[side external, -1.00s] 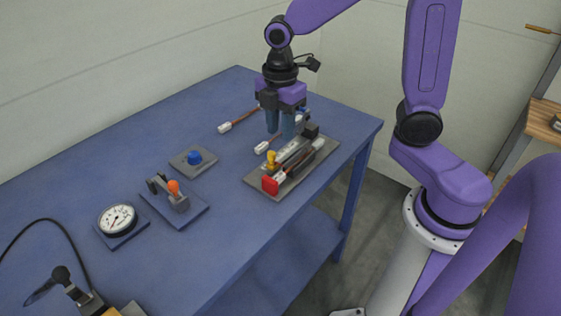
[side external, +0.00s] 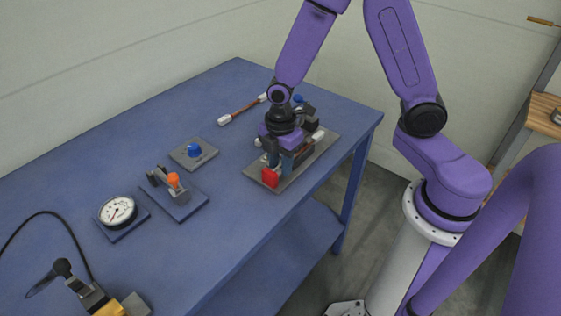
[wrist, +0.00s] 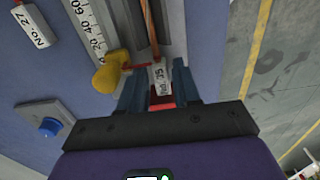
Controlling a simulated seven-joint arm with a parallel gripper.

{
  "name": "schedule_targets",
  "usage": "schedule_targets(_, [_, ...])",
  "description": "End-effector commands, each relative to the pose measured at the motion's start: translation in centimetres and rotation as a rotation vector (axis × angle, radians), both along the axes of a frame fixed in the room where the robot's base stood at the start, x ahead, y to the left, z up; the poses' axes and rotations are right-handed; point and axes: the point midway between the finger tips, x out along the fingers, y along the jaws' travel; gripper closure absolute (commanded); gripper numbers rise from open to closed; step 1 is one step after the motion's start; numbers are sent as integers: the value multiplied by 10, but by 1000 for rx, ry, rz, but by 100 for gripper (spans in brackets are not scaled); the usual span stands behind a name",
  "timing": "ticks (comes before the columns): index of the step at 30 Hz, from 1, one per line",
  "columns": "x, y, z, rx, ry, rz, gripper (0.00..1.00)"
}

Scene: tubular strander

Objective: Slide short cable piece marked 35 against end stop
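The cable piece marked No. 35 (wrist: 162,80) lies along the measuring fixture; its far white end (side external: 318,136) shows in the side view. My gripper (side external: 279,164) is low over the fixture's front end. In the wrist view its blue fingers (wrist: 161,82) stand on either side of the white labelled end, very close to it. I cannot tell whether they press on it. The red end stop (side external: 270,178) stands just in front of the fingers, and red also shows behind the label (wrist: 167,104). Contact between cable end and stop is hidden by the fingers.
A numbered scale (wrist: 88,28) and a yellow knob (wrist: 110,74) sit beside the cable. A piece marked No. 27 (wrist: 36,28) lies left of the fixture. A blue button (side external: 194,150), orange-tipped clamp (side external: 173,181) and dial gauge (side external: 117,211) stand on the table.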

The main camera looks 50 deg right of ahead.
Motion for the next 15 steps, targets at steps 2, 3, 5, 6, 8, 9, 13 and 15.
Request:
schedule_targets(2, [0, 0, -2, 0, 1, 0, 68])
schedule_targets(3, [0, 0, -2, 0, 1, 0, 68])
schedule_targets(5, [0, 0, -2, 0, 0, 0, 68])
schedule_targets(6, [0, 0, -2, 0, 0, 0, 68])
schedule_targets(8, [0, 0, -1, 0, 0, 0, 68])
schedule_targets(9, [0, 0, -1, 0, 0, 0, 68])
schedule_targets(13, [0, 0, -1, 0, 0, 0, 100])
schedule_targets(15, [0, 0, -1, 0, 0, 0, 100])
